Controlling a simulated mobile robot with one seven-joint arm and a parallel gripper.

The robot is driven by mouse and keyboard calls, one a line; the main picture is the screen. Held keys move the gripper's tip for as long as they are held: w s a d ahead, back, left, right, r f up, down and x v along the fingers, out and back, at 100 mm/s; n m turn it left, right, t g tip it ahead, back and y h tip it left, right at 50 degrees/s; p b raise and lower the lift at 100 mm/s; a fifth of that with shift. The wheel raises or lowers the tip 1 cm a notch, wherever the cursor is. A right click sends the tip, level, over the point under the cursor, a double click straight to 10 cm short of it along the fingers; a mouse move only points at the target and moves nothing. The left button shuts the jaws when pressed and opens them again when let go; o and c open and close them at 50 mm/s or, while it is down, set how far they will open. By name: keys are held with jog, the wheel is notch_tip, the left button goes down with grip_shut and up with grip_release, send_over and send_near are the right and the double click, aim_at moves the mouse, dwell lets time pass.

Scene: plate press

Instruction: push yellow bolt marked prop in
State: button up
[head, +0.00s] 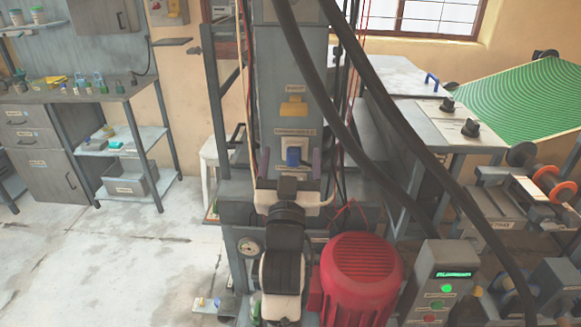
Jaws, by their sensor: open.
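The yellow bolt (293,107) sticks out of the front of the tall grey press column (267,60). A small pale label (296,89) is just above it, its print too small to read surely. My gripper (289,162) is in front of the column, below the yellow bolt. Its two fingers are wide apart, with nothing seen held between them. I cannot tell how far the fingers are from the column. The yellow bolt is in clear view.
Thick black hoses (325,85) run down close to the right of the yellow bolt. A red motor (361,275) and a control box (439,280) with lit buttons stand at the lower right. A workbench (60,95) is at the left. The floor (110,260) there is clear.

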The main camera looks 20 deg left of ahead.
jog(key=shift+s, duration=0.1)
